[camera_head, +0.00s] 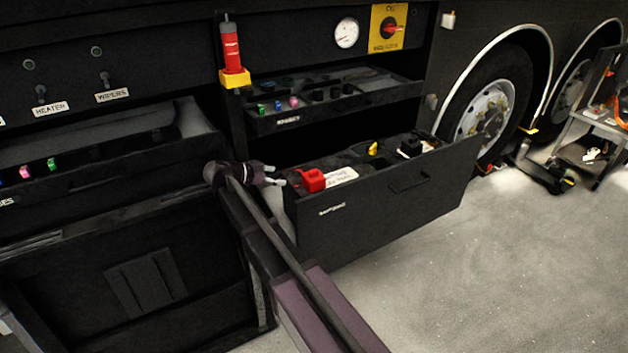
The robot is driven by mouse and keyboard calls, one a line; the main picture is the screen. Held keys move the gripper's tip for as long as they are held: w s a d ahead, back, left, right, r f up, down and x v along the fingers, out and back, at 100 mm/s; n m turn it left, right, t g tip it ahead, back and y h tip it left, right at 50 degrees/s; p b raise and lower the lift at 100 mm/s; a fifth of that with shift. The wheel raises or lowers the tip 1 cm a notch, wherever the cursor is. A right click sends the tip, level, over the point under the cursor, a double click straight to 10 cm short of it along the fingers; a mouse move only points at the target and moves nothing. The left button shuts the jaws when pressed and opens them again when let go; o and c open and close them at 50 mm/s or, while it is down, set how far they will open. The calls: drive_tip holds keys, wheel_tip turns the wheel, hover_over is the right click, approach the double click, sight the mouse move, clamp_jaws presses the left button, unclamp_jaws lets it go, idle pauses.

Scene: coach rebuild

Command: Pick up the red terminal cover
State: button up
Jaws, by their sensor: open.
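The red terminal cover (312,180) sits on top of the dark contents of the open lower drawer (400,205), near the drawer's left end. A white label (341,178) lies right beside it. My gripper (276,175) is just left of the red cover, at about the same height in the picture. Its two pale fingertips are apart, with nothing seen between them. They point toward the cover, and a small gap shows between them and it.
A yellow piece (373,148) and a black block (410,147) lie farther right in the drawer. Above is a shallow open tray (330,95) with small coloured parts. A red cylinder (231,50) stands in a yellow holder at upper left. Grey floor (500,270) is clear at right.

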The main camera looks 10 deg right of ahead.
sight(308, 178)
drive_tip(key=shift+d, duration=0.15)
drive_tip(key=shift+b+x, duration=1.65)
drive_tip(key=shift+x, duration=2.6)
drive_tip(key=shift+f, duration=0.1)
drive_tip(key=shift+w+d+f+b, duration=0.1)
drive_tip(key=shift+d+f+b, duration=0.2)
drive_tip(key=shift+d, duration=0.05)
drive_tip(key=shift+b+x, duration=0.8)
drive_tip(key=shift+x, duration=1.3)
drive_tip(key=c, duration=0.8)
